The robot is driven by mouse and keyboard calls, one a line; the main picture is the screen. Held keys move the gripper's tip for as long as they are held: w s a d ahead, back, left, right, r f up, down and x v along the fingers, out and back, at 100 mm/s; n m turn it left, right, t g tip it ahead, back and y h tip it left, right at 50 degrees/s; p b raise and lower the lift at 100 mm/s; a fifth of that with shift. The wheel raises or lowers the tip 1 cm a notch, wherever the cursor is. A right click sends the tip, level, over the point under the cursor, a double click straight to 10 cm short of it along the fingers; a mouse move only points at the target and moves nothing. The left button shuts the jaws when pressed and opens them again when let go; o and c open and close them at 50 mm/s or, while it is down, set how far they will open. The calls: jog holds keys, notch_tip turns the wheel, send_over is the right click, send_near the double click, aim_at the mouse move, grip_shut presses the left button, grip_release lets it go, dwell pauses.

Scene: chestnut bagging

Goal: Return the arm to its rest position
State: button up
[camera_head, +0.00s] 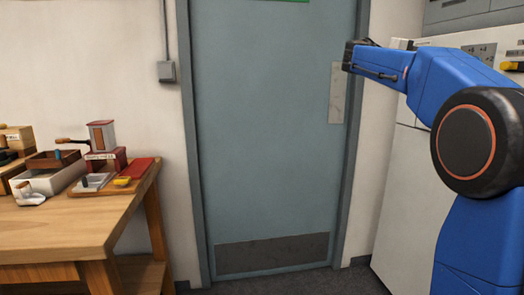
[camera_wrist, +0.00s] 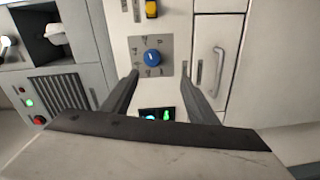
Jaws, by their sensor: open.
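My blue arm (camera_head: 455,85) reaches in from the right in the head view, raised and bent, with its end pointing left in front of the door. In the wrist view my gripper (camera_wrist: 160,85) is open, its two dark fingers apart with nothing held between them. Beyond the fingers is a pale panel with a blue knob (camera_wrist: 152,57) on a grey plate. A small dark display (camera_wrist: 157,114) with green and light-blue lights shows between the fingers, partly hidden by my gripper.
A grey-blue door (camera_head: 265,130) stands behind. A wooden table (camera_head: 70,225) at the left holds boxes, a white tray (camera_head: 52,180) and a red-and-white device (camera_head: 102,140). White cabinets (camera_head: 400,190) stand behind my arm. The floor (camera_head: 320,284) before the door is clear.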

jog(key=s+a+f+t+y, duration=0.1)
jog(key=s+a+f+y, duration=0.5)
jog(key=f, duration=1.1)
jog(key=s+a+f+t+y, duration=0.1)
jog(key=s+a+f+y, duration=0.4)
jog(key=s+a+f, duration=0.9)
jog(key=s+a+f+n+t+y, duration=0.1)
jog(key=s+a+f+y, duration=0.5)
jog(key=s+a+f, duration=0.5)
jog(key=s+f, duration=0.7)
jog(key=f, duration=0.2)
jog(key=shift+s+y, duration=0.25)
jog(key=shift+y, duration=0.05)
